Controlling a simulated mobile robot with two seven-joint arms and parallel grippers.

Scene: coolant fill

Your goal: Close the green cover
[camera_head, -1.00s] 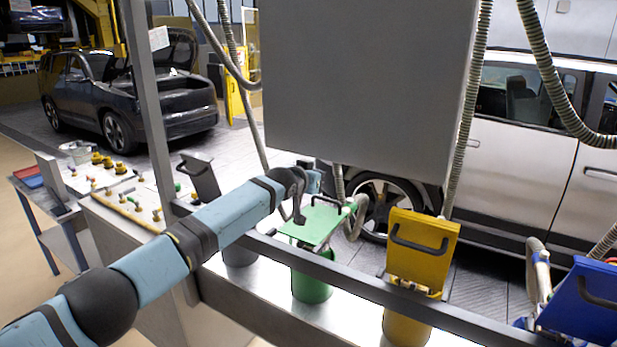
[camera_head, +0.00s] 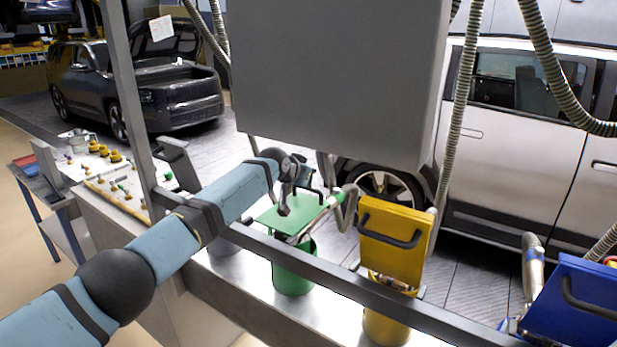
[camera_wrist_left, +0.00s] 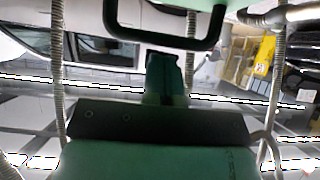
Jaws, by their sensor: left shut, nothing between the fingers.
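The green cover (camera_head: 272,218) shows as a flat plate slanting above the green container (camera_head: 293,275). A dark gap shows between them, so the cover looks partly open. Its black handle shows large at the top of the left wrist view (camera_wrist_left: 160,38). My left gripper (camera_head: 284,209) is shut and empty, over the cover in the head view. The right gripper is not in view.
A yellow cover (camera_head: 393,232) and a blue cover (camera_head: 580,300) stand up further right. A metal rail (camera_head: 330,277) crosses in front. A grey cabinet (camera_head: 335,80) hangs above.

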